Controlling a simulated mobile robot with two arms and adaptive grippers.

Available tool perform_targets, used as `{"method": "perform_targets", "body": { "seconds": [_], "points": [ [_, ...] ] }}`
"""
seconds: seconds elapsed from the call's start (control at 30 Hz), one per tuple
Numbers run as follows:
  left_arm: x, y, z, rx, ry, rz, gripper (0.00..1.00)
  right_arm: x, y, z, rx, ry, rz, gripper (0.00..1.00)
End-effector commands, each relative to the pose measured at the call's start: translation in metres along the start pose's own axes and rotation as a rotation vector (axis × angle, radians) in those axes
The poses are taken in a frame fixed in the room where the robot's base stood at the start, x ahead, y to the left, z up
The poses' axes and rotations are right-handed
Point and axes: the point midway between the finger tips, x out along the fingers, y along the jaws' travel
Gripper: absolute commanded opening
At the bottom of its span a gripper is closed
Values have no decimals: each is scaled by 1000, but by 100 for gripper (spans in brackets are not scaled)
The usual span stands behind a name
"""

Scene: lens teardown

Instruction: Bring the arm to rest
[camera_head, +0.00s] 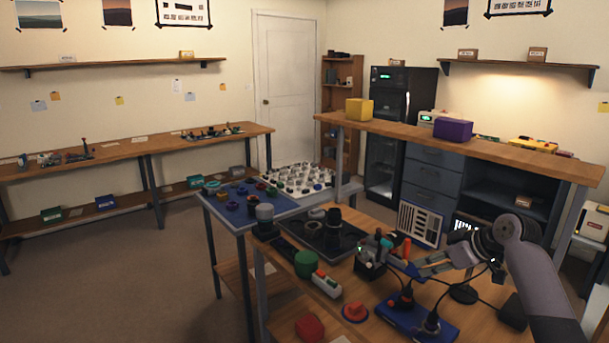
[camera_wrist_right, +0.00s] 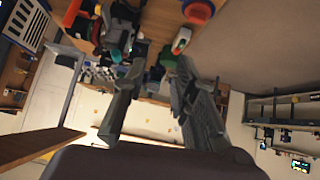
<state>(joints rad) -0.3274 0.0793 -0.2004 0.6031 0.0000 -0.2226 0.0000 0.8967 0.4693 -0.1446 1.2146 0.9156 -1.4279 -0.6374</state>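My right arm (camera_head: 540,270) comes in from the lower right in the head view. Its gripper (camera_head: 432,264) is above the wooden workbench, pointing left, near the tool holder. In the right wrist view the two fingers of the right gripper (camera_wrist_right: 160,75) stand apart with nothing between them, so it is open and empty. The wrist view is turned, with the bench items at its top. My left gripper and left arm are not in view.
The workbench holds a tool holder (camera_head: 370,268), a green cylinder (camera_head: 305,264), a blue device (camera_head: 415,318), a red knob (camera_head: 355,312) and a black mat (camera_head: 335,245). A blue table (camera_head: 222,212) adjoins it. A raised shelf (camera_head: 480,146) stands behind. Open floor lies left.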

Motion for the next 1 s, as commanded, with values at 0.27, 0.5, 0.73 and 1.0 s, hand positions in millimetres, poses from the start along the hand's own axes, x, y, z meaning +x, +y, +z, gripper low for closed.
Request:
{"method": "perform_targets", "body": {
  "seconds": [0.27,0.5,0.73,1.0],
  "points": [
    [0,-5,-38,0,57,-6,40,19,-20,25,3,-46,-3,26],
    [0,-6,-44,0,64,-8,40,45,-55,66,11,-116,-4,26],
    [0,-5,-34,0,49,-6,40,70,-110,128,31,-208,4,26],
    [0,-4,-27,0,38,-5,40,71,-227,241,123,-343,43,26]
  ]
}}
